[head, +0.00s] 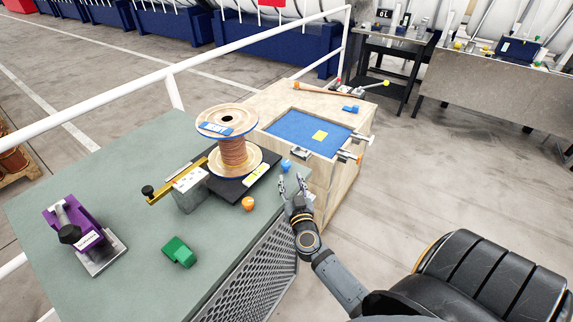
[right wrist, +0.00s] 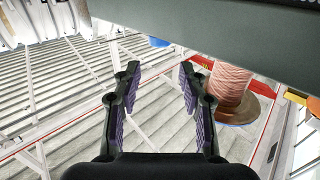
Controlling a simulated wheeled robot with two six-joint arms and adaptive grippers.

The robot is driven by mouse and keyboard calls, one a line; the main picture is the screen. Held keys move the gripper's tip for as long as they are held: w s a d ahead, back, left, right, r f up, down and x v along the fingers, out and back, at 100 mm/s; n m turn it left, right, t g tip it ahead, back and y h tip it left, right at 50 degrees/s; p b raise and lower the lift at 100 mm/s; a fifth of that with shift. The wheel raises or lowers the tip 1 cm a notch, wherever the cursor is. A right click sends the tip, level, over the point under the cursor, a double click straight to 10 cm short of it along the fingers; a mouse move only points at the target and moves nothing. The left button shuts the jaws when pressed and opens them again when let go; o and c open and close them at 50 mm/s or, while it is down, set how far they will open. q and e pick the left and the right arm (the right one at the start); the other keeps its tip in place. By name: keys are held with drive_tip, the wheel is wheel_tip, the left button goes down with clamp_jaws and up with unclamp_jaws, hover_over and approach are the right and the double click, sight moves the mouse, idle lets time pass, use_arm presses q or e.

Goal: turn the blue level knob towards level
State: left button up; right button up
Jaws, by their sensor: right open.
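The blue level knob (head: 286,165) is a small rounded knob at the right side of the dark carousel plate (head: 232,190). A wooden spool (head: 232,152) wound with copper-coloured wire stands on this plate. My right gripper (head: 290,182) is open and empty, just in front of the blue knob in the head view. In the right wrist view, the open jaws (right wrist: 160,68) point towards a blue piece (right wrist: 158,42), likely the knob, partly hidden by a dark green edge. A gap shows between the fingertips and it. My left gripper is not in view.
An orange knob (head: 248,203) sits at the plate's front edge. A green block (head: 179,252) and a purple clamp-like device (head: 75,228) stand on the green bench. A wooden cabinet (head: 345,185) with a blue tray top (head: 300,132) stands close to the right gripper.

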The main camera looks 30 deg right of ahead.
sight(287, 166)
drive_tip(key=x, duration=0.5)
drive_tip(key=shift+f, duration=0.3)
drive_tip(key=shift+x, duration=0.9)
drive_tip(key=shift+w+d+f, duration=0.15)
drive_tip(key=shift+w+d, duration=0.15)
drive_tip(key=shift+w, duration=0.4)
drive_tip(key=shift+c, duration=0.6)
drive_tip(key=c, duration=0.5)
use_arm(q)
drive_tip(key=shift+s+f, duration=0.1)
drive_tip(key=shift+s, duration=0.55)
use_arm(e)
drive_tip(key=shift+c, duration=1.3)
